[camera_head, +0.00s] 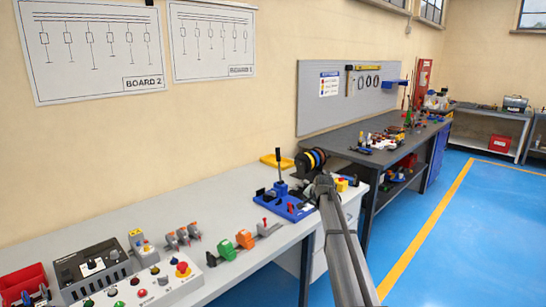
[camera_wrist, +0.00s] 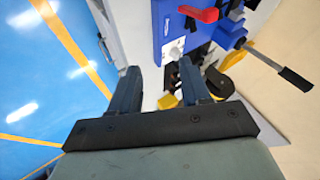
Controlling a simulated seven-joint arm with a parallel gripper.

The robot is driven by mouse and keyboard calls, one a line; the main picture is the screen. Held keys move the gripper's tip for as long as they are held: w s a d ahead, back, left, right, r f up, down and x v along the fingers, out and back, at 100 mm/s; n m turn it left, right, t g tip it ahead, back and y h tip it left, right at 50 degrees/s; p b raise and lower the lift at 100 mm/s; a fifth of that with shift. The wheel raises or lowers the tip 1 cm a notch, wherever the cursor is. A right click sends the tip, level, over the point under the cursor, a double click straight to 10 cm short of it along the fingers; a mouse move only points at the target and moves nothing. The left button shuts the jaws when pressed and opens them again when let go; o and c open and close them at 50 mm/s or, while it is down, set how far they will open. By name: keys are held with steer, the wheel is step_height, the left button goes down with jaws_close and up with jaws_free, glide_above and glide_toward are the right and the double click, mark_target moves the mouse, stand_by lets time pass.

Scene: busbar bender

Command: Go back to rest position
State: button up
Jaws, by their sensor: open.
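My gripper (camera_wrist: 158,75) is open in the wrist view, with its two dark fingers apart and nothing held between them. In the head view my arm comes up from the bottom, and its end is at the right end of the light bench (camera_head: 215,205); the fingers cannot be made out there. The blue busbar bender (camera_head: 287,203) stands on the bench just left of my arm's end, with its black-handled lever (camera_head: 279,163) upright. In the wrist view the bender's blue base (camera_wrist: 172,32) is beyond the fingertips, and its lever (camera_wrist: 270,65) points right.
Wire spools (camera_head: 311,161) and a yellow tray (camera_head: 277,161) stand behind the bender. A green connector (camera_head: 227,249), an orange one (camera_head: 245,239) and a control panel (camera_head: 150,283) lie to the left. A dark workbench (camera_head: 375,138) stands beyond. The blue floor (camera_head: 450,240) at right is clear.

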steer(key=s+d+f+n+g, duration=0.1)
steer(key=s+f+g, duration=0.1)
steer(key=s+f, duration=0.8)
steer(key=s+d+f+n+g, duration=0.15)
steer(key=s+f, duration=0.45)
steer(key=f, duration=0.8)
steer(key=s+f+n+g, duration=0.1)
steer(key=s+f+g, duration=0.2)
steer(key=s+f, duration=1.45)
steer(key=s+f+n+g, duration=0.2)
steer(key=s+f+g, duration=0.2)
steer(key=s, duration=1.8)
steer(key=s+a+f+n+g+h, duration=0.1)
steer(key=s+f+g, duration=0.3)
steer(key=s, duration=1.9)
steer(key=shift+s+a+f+n, duration=0.2)
steer(key=shift+f+n, duration=0.15)
steer(key=shift+n, duration=0.5)
steer(key=shift+c, duration=0.3)
